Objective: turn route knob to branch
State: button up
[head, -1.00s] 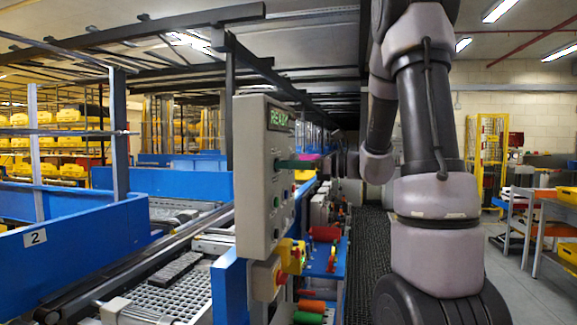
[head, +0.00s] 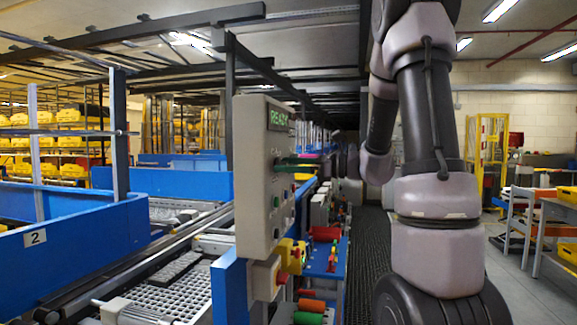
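A grey control panel (head: 262,180) stands upright left of centre, seen at a steep angle. Its display (head: 278,118) glows green and reads READY. A dark green bar-shaped part (head: 296,162) sticks out to the right from its face, at mid height; I cannot tell whether it is the route knob. Small buttons sit lower on the face. My arm comes down on the right and bends toward the panel. My gripper (head: 328,160) seems to be at the panel's right side, small and dark; its fingers and any contact with the knob cannot be made out.
A yellow box with a red emergency button (head: 283,277) is mounted below the panel. Conveyor rollers (head: 165,295) and blue side walls (head: 85,245) fill the left. Blue shelving with coloured parts lies behind the panel. The aisle floor (head: 505,285) at right is open beside a grey table.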

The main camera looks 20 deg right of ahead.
jog(key=v, duration=1.1)
dwell(0.4)
jog(key=s+a+f+n+g+h, duration=0.35)
jog(key=s+a+n+g, duration=0.25)
jog(key=s+a+n, duration=0.35)
jog(key=s+d+r+n+t+h, duration=0.1)
jog(key=s+d+n+t+h, duration=0.1)
jog(key=s+n+t+h, duration=0.2)
jog(key=s+n+h, duration=0.2)
jog(key=n+h, duration=0.2)
jog(key=h, duration=0.2)
jog(key=shift+s+d+r, duration=0.2)
jog(key=shift+s+d, duration=0.05)
jog(key=shift+s, duration=0.1)
dwell(0.8)
